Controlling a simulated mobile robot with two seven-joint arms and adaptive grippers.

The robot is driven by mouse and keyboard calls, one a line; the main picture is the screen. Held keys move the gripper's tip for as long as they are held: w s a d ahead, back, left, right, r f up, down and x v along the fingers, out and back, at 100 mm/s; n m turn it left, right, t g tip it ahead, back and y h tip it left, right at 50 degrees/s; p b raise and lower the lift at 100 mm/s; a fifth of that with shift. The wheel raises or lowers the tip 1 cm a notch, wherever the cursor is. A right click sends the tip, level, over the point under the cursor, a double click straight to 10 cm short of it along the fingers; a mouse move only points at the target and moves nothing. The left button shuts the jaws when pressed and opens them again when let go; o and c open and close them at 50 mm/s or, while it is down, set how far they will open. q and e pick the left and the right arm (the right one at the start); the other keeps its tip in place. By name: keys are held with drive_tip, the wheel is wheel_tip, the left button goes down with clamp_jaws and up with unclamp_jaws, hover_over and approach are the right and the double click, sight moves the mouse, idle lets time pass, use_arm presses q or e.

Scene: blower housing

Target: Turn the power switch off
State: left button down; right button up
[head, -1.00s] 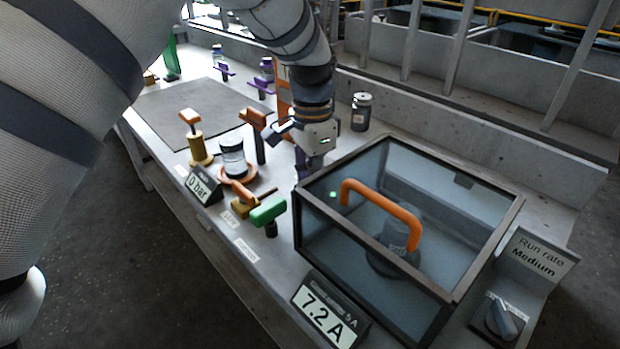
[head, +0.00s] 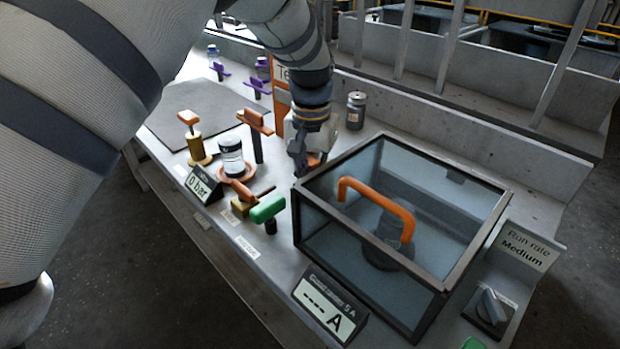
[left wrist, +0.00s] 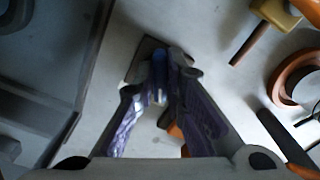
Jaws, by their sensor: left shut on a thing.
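My left gripper (head: 298,172) reaches down to the bench just behind the left corner of the clear box. In the left wrist view the fingers of my left gripper (left wrist: 160,92) close on a small blue part, which I take for the power switch (left wrist: 162,80). It stands on a dark square plate (left wrist: 139,62). The fingers hide most of it, so I cannot tell its position. An orange piece (left wrist: 175,131) shows beside the fingers. The current meter (head: 326,306) reads dashes before the A. My right gripper is not in view.
The dark-framed clear box (head: 467,190) with an orange handle (head: 375,202) stands right of my gripper. A grey canister (head: 355,111) stands behind.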

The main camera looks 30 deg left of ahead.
use_arm(q)
drive_tip(key=shift+n, duration=0.3)
idle(0.4)
drive_tip(key=c, duration=1.7)
unclamp_jaws()
drive_tip(key=shift+o, duration=0.2)
wheel_tip(320, 180, up, 12)
